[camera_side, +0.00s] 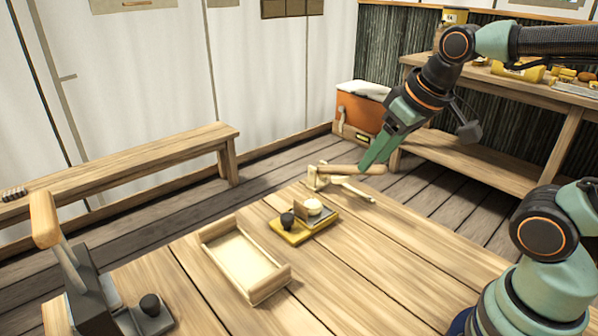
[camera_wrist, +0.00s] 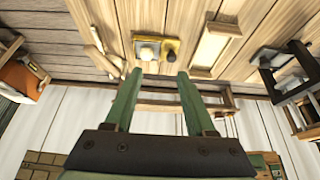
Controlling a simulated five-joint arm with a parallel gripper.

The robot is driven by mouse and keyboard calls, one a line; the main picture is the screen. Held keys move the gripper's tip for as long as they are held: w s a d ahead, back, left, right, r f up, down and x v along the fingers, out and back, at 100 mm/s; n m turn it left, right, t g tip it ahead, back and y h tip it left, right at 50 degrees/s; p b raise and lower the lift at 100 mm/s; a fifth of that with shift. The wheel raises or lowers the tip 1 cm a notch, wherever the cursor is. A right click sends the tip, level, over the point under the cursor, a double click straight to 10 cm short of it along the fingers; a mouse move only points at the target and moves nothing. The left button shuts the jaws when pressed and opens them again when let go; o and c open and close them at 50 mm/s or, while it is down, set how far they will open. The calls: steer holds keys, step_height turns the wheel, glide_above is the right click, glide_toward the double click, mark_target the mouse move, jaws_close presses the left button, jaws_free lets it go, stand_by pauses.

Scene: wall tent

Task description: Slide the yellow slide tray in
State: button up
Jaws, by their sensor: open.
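The yellow slide tray (camera_side: 291,238) lies on the wooden table, right of the middle in the side view. It bears a black knob (camera_side: 287,219) at its left end and a small upright wooden piece and a round cream piece at its right. In the wrist view the yellow tray (camera_wrist: 171,55) shows near the top middle, beyond my fingertips. My gripper (camera_side: 373,158) is raised above and to the right of it, apart from it. In the wrist view my gripper (camera_wrist: 159,75) has its green fingers apart with nothing between them.
A shallow wooden tray (camera_side: 282,282) lies left of the yellow one. A wooden-handled tool (camera_side: 350,170) lies near the table's far edge, close to my fingers in the side view. A dark lever device (camera_side: 90,300) stands at the left. The table's right part is clear.

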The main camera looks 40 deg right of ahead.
steer(key=w+g, duration=0.2)
steer(key=w, duration=0.3)
steer(key=g, duration=0.3)
glide_above(287, 216)
step_height(287, 216, down, 10)
step_height(287, 216, down, 12)
steer(key=shift+r, duration=0.15)
jaws_close()
stand_by(1.0)
